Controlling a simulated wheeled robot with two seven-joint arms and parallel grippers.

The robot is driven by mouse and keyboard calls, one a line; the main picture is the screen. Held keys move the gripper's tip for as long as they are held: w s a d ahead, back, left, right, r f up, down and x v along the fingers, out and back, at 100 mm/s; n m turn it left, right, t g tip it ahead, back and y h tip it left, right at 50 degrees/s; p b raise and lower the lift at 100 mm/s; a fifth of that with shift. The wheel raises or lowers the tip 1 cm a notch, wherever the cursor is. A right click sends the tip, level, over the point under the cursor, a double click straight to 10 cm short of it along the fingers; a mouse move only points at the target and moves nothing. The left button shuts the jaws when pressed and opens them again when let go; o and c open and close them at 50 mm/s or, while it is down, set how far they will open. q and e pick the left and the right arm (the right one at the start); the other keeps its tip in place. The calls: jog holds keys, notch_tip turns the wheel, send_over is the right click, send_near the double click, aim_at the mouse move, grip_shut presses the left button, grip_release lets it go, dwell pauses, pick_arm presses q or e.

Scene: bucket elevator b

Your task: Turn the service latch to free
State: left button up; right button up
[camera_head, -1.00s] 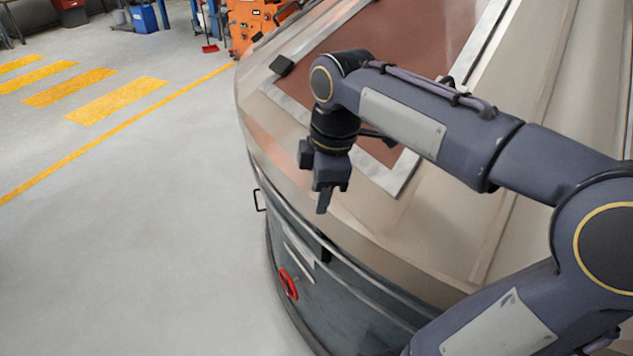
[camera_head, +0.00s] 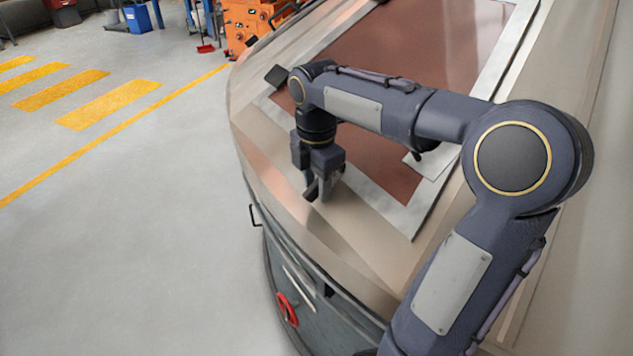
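My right gripper (camera_head: 320,188) points down over the beige sloped top of the large machine (camera_head: 262,150), near the edge of its framed panel. Its fingers are small and partly overlapped, so I cannot tell whether they are open, and no held object shows. A red ring-shaped handle (camera_head: 287,310) is on the dark side wall, below and left of the gripper and apart from it. A black block (camera_head: 276,76) sits at the panel's upper left corner. I cannot tell which of these, if either, is the service latch. My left gripper is out of view.
A reddish-brown panel (camera_head: 432,45) in a pale frame lies under my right arm. A thin black handle (camera_head: 255,216) juts from the machine's side. Orange equipment (camera_head: 248,22) stands at the back. The grey floor (camera_head: 130,240) to the left is clear, with yellow markings.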

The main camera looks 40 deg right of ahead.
grip_shut()
